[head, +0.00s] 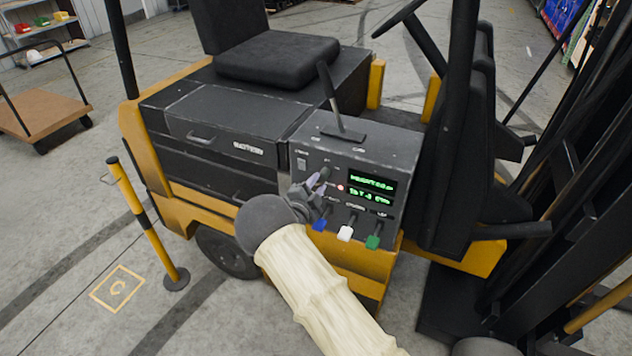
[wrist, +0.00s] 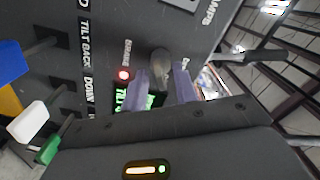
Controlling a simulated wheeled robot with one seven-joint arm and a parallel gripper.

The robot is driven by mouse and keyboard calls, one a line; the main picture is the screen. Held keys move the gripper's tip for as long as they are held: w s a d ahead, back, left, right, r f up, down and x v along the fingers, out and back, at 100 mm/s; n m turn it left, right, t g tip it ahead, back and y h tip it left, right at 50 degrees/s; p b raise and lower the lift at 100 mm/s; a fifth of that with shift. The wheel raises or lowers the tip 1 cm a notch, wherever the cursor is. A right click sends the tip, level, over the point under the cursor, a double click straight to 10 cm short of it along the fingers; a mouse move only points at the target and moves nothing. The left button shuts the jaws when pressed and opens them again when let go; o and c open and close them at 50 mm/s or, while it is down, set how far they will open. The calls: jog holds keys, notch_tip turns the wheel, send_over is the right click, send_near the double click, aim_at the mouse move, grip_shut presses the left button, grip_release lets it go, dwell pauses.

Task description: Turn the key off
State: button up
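The key (wrist: 160,64) is a dark grey knob on the front panel of the forklift's control box (head: 392,151). In the wrist view it stands between the two fingers of my gripper (wrist: 162,80). A gap shows on each side, so the fingers look open around it and not closed on it. In the head view my gripper (head: 321,183) is at the panel and hides most of the key. A red lamp (head: 340,187) is lit beside it; it also shows in the wrist view (wrist: 124,75). The green display (head: 372,187) is lit.
Blue (head: 320,224), white (head: 345,233) and green (head: 373,241) lever knobs stick out just below my gripper. A tall lever (head: 329,88) stands on the box top. A seat (head: 277,62) is behind; a yellow post (head: 140,215) stands on the floor at left.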

jog(key=shift+w, duration=0.15)
grip_shut()
jog(key=shift+a, duration=0.1)
